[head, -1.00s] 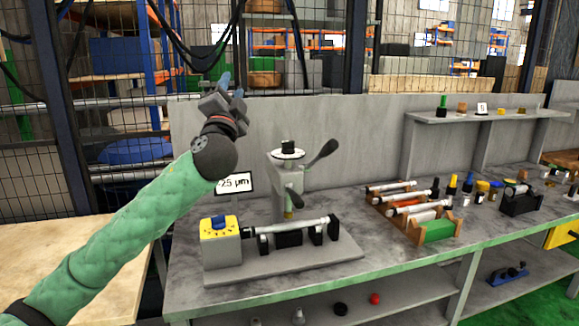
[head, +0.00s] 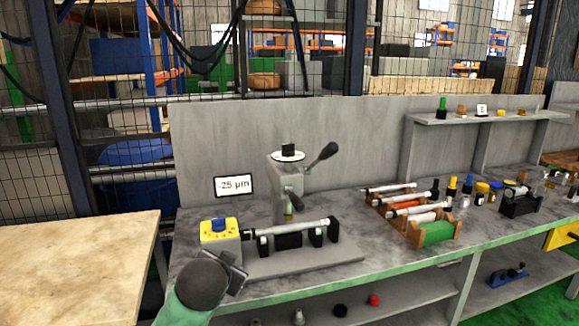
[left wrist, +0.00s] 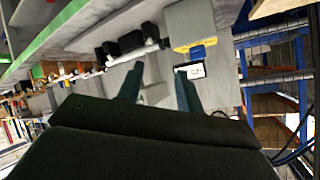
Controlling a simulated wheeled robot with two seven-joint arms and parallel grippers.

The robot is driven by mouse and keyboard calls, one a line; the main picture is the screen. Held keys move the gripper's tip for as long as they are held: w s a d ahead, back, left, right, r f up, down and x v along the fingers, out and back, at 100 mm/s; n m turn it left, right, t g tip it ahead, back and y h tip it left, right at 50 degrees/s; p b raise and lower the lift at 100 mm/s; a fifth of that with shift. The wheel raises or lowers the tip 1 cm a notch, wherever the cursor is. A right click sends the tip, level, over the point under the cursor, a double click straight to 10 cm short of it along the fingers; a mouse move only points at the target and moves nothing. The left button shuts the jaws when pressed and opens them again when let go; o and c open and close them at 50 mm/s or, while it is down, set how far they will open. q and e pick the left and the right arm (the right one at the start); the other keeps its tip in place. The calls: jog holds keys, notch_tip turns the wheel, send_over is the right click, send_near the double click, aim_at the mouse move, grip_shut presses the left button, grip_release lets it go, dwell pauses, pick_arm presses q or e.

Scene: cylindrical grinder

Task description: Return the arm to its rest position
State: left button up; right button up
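My left arm comes up from the bottom edge of the head view. Its gripper (head: 236,272) is low, in front of the bench's near left corner and the fixture's yellow-faced block (head: 220,246). In the left wrist view, which is turned upside down, the two teal fingers (left wrist: 160,68) stand apart with nothing held between them. The grinding fixture with a shaft (head: 290,228) lies beyond the gripper, apart from it. My right gripper is in neither view.
The grey bench (head: 390,265) carries a lever press (head: 288,175), a "-25 µm" sign (head: 233,186) and a wooden rack (head: 393,222) of shafts. A bare wooden table (head: 75,260) is at left. A wire fence stands behind.

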pick_arm(q)
jog(key=s+f+n+g+h, duration=0.1)
jog(key=s+f+n+g, duration=0.3)
jog(key=s+f, duration=1.7)
jog(key=s+f+g+p, duration=0.1)
jog(key=s+f+g, duration=0.4)
jog(key=s+f, duration=0.8)
jog(key=s, duration=0.3)
jog(key=shift+d+f+m+g, duration=0.15)
jog(key=shift+d+m+g, duration=0.1)
jog(key=shift+m+g, duration=0.05)
